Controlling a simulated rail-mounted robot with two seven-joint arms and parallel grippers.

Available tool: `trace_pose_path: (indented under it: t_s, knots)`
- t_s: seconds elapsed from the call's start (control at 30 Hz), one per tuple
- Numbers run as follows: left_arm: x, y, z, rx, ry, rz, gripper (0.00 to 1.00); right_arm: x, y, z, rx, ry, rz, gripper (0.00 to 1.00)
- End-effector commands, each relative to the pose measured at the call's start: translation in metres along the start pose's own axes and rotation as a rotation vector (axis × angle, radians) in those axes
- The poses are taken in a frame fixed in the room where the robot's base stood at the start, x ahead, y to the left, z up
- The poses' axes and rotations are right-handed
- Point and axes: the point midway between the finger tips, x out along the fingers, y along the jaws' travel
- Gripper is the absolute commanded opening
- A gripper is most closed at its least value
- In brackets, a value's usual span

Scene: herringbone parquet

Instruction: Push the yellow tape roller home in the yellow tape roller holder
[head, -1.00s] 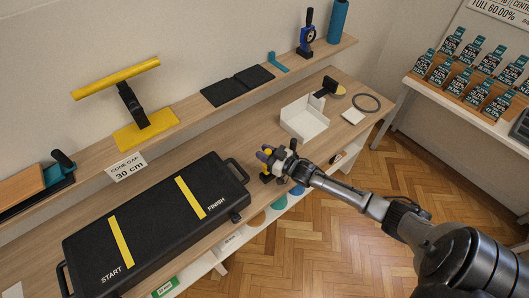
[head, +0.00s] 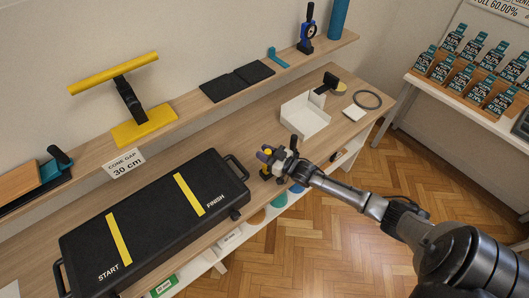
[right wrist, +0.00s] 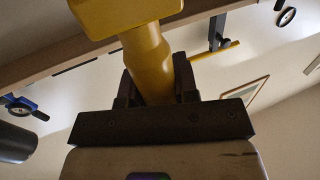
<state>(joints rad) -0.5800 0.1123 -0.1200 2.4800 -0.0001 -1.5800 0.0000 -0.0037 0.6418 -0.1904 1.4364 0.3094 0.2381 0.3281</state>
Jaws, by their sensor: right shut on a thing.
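My right gripper (head: 271,156) is over the front edge of the workbench, just right of the black case. In the right wrist view its two dark fingers (right wrist: 157,84) are shut on the yellow tape roller (right wrist: 146,55), around its narrow yellow neck. A wider yellow block of it shows at the top of that view. In the head view only a small yellow bit of the roller shows at the fingers. Whether roller and holder touch is hidden. My left gripper is not in view.
The black case (head: 150,225) with yellow START and FINISH strips lies close on the left. A white open box (head: 305,118) stands behind to the right. A shelf (head: 185,103) with a yellow stand (head: 145,133) runs along the wall.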

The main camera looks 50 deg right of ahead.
Motion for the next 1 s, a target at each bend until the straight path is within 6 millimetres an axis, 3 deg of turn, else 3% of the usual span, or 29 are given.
trace_pose_path:
  t_s: [0.6,0.63,0.9,1.0]
  knots:
    - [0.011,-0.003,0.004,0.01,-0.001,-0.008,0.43,0.0,0.0,0.015,0.0,0.0,0.0,0.01]
    - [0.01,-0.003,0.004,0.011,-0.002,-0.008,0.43,0.0,0.0,0.015,0.0,0.001,0.0,0.3]
    - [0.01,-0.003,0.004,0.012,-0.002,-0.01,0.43,0.0,0.0,0.014,0.0,0.0,0.0,0.56]
    - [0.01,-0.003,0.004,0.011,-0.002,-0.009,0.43,0.0,0.0,0.014,0.0,0.0,0.0,0.58]
